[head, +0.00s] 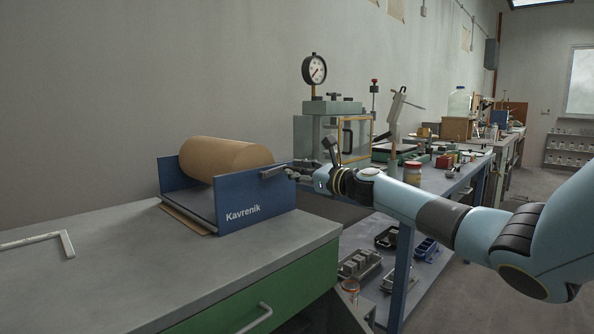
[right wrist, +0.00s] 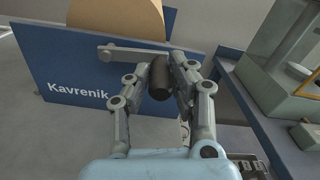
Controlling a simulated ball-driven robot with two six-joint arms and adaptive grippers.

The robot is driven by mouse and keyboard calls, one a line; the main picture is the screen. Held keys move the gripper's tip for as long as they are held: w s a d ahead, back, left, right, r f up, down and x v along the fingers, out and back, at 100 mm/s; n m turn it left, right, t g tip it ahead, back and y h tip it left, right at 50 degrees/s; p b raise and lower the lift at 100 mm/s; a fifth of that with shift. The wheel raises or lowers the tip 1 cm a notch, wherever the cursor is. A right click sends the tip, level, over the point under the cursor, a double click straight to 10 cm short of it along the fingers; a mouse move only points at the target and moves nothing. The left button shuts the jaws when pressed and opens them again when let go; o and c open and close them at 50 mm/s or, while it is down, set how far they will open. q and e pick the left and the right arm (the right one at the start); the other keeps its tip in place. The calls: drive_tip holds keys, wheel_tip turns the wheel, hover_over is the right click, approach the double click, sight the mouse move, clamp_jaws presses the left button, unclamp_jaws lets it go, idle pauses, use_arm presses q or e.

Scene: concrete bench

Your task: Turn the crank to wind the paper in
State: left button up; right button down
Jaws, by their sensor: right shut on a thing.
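A roll of brown paper (head: 225,158) lies in a blue stand (head: 255,207) marked Kavrenik, at the edge of the bench. A strip of brown paper (head: 184,219) shows low at the front of the stand. The flat grey crank arm (right wrist: 125,53) is on the stand's right side plate and lies nearly level, its handle end to the right. My right gripper (head: 295,173) is shut on the dark round crank handle (right wrist: 159,85), a finger on each side of it in the right wrist view. My left gripper is not in view.
The grey bench top (head: 130,265) is clear in front of the stand. A white angled bracket (head: 66,244) lies at the left. A machine with a dial gauge (head: 314,69) and a blue bench (head: 455,182) with small parts stand behind my right arm.

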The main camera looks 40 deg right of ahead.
drive_tip(key=shift+d, duration=0.1)
idle(0.4)
drive_tip(key=c, duration=1.1)
unclamp_jaws()
drive_tip(key=shift+f, duration=0.1)
drive_tip(key=shift+c, duration=0.2)
drive_tip(key=shift+s, duration=0.15)
drive_tip(key=shift+s+d, duration=0.15)
drive_tip(key=shift+s, duration=1.65)
drive_tip(key=shift+s+d, duration=0.1)
drive_tip(key=shift+s, duration=1.7)
